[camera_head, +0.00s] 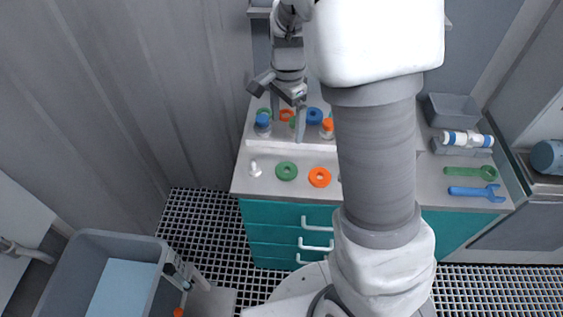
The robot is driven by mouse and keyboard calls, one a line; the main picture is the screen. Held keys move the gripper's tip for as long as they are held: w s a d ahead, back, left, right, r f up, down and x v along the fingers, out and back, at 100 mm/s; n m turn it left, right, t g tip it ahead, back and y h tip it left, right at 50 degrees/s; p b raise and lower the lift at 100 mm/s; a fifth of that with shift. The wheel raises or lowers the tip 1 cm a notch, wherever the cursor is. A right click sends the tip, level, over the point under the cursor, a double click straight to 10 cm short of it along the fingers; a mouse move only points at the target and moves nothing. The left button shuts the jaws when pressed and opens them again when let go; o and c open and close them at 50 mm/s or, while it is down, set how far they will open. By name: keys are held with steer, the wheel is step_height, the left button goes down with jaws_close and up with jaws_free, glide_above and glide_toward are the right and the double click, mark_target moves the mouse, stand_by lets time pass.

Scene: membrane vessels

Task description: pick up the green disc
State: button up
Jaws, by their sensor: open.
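A green disc (286,171) with a hole in its middle lies flat on the grey worktop (400,190), near the front edge. Smaller patches of green also show on the raised ledge behind it, partly hidden by my gripper. My gripper (287,121) points down over the ledge, behind the green disc in the picture. Its two fingers are apart, with orange and green pieces visible between or behind them. I cannot tell its exact height above the ledge. Nothing is seen held.
An orange disc (319,177) lies right of the green one, and a small white piece (254,169) lies left. Blue-topped (262,121) and orange-topped (327,125) pieces stand on the ledge. My arm hides the middle worktop. Wrenches (478,192) lie at right.

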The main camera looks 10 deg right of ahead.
glide_toward(286, 172)
steer(key=shift+s+f+b, duration=0.15)
steer(key=shift+s+b, duration=0.15)
steer(key=shift+b, duration=0.1)
steer(key=shift+w+f, duration=0.15)
steer(key=shift+f, duration=1.5)
steer(key=shift+w+f, duration=0.1)
steer(key=shift+f, duration=1.5)
steer(key=c, duration=1.3)
